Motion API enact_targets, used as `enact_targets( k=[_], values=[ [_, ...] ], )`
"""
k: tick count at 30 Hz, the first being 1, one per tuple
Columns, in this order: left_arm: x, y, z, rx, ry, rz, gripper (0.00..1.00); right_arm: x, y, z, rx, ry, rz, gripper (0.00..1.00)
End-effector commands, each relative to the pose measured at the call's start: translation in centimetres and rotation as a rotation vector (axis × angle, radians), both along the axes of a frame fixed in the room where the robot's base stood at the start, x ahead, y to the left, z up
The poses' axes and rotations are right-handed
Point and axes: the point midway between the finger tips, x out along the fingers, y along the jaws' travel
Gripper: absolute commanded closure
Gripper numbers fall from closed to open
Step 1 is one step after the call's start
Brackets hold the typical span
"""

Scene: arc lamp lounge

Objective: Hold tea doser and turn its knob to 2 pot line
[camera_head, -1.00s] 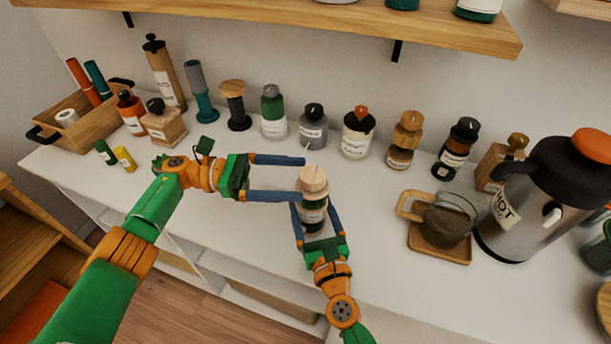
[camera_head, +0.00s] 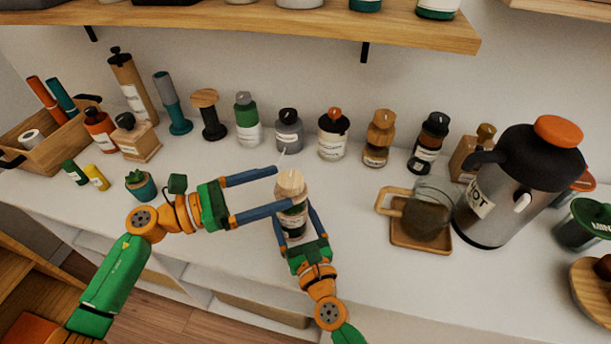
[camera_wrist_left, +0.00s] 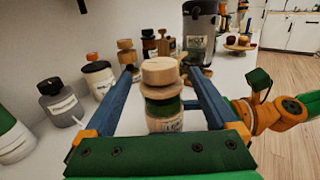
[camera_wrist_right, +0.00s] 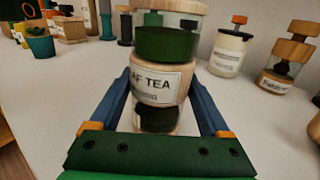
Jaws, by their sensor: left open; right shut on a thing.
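The tea doser (camera_head: 291,221) is upright near the counter's front edge, with a pale wooden knob (camera_head: 291,184) on top. In the left wrist view the knob (camera_wrist_left: 160,71) is between the fingers of my left gripper (camera_head: 287,185), which is open with a gap on both sides. My right gripper (camera_head: 295,212) is shut on the doser's body from the front, below the knob. The right wrist view shows its label (camera_wrist_right: 160,84), partly reading "AF TEA", and a dark green band. I cannot make out a 2 pot line or the knob's setting.
A row of jars, including a grey one (camera_head: 289,135) and a white one (camera_head: 333,143), stands behind the doser. A glass teapot (camera_head: 427,213) on a wooden tray and a large flask (camera_head: 510,190) stand right. A small potted plant (camera_head: 141,186) is behind my left arm.

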Motion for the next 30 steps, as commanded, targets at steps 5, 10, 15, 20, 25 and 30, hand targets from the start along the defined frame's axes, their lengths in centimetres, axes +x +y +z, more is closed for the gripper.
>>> enact_targets(
  k=[5,10,15,20,25,30],
  values=[
    [1.3,-4.3,0.1,-0.002,-0.003,-0.005,0.08,0.0,0.0,0.0,0.001,0.001,0.0,1.0],
    [2.1,-6.5,0.1,-0.001,-0.001,-0.002,0.08,0.0,0.0,0.0,0.0,0.001,0.0,1.0],
    [2.2,-6.9,0.0,0.002,-0.002,-0.002,0.08,0.0,0.0,0.0,0.0,0.001,0.0,1.0],
    [2.2,-6.9,0.0,0.002,-0.002,-0.002,0.16,0.0,0.0,0.0,0.0,0.001,0.0,1.0],
    [2.2,-6.9,0.0,0.002,-0.002,-0.002,0.62,0.0,0.0,0.0,0.0,0.001,0.0,1.0],
    [2.1,-6.9,0.0,0.001,-0.001,-0.006,0.94,0.0,0.0,0.0,0.001,0.001,0.0,1.0]
  ],
)
